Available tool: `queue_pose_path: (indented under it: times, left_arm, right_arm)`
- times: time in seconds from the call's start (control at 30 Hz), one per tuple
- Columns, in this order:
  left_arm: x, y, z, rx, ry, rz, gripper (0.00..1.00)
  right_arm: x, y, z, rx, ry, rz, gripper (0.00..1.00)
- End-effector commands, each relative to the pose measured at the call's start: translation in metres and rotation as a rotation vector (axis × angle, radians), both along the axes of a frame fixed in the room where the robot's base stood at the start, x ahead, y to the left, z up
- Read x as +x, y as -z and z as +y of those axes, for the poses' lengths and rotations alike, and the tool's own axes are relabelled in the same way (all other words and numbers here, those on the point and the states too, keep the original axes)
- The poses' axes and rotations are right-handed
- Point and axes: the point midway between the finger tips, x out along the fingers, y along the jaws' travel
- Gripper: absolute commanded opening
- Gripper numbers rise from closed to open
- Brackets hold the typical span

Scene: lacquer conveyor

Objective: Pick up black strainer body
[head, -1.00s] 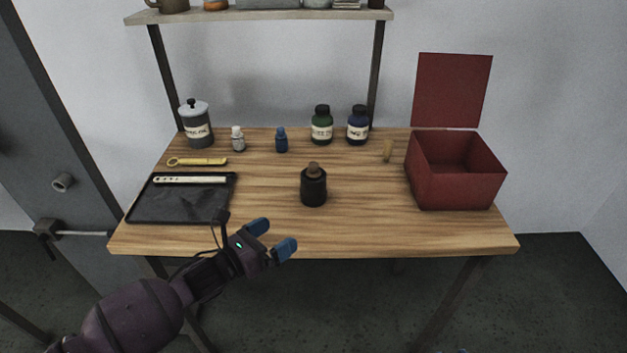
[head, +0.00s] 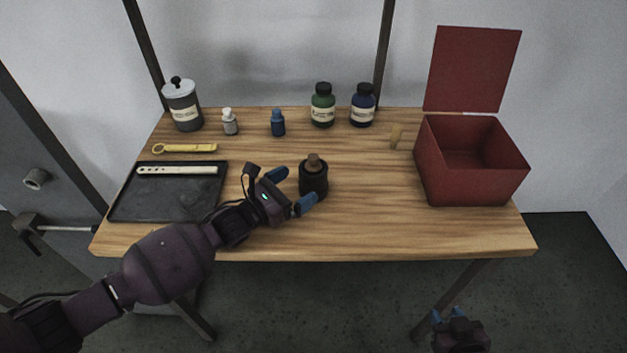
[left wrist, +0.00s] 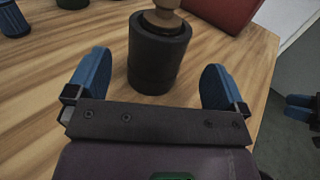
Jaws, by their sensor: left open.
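The black strainer body (head: 314,184) is a dark upright cylinder on the wooden table, with a brown wooden piece (head: 313,161) in its top. My left gripper (head: 297,189) is open at its left side, fingers pointing towards it. In the left wrist view the strainer body (left wrist: 155,62) stands between and just beyond the two blue fingers (left wrist: 155,90), with space on both sides. My right gripper (head: 448,314) is low at the bottom right, off the table's front edge; its opening is unclear.
A black tray (head: 165,200) with a pale strip lies left, under my left arm's side. A red open box (head: 470,185) stands right.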

Motion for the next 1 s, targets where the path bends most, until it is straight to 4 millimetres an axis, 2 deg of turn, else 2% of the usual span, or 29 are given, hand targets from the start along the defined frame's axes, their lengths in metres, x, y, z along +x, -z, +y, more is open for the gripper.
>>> queue_pose_path:
  times: [0.5, 0.8, 0.87, 1.0]
  left_arm:
    - [0.034, 0.004, -0.037, -0.001, 0.000, 0.002, 0.98]
    - [0.036, 0.005, -0.039, -0.001, 0.000, 0.001, 0.98]
    - [0.036, 0.005, -0.039, -0.001, 0.000, 0.002, 0.91]
    - [0.036, 0.005, -0.039, -0.001, 0.000, 0.002, 0.69]
  right_arm:
    - [0.009, -0.012, 0.001, -0.002, -0.007, -0.021, 0.38]
    - [0.004, -0.009, 0.000, -0.003, -0.004, -0.011, 0.38]
    - [0.002, -0.008, 0.000, -0.002, -0.003, -0.008, 0.38]
    - [-0.001, -0.006, -0.001, -0.002, -0.001, -0.001, 0.38]
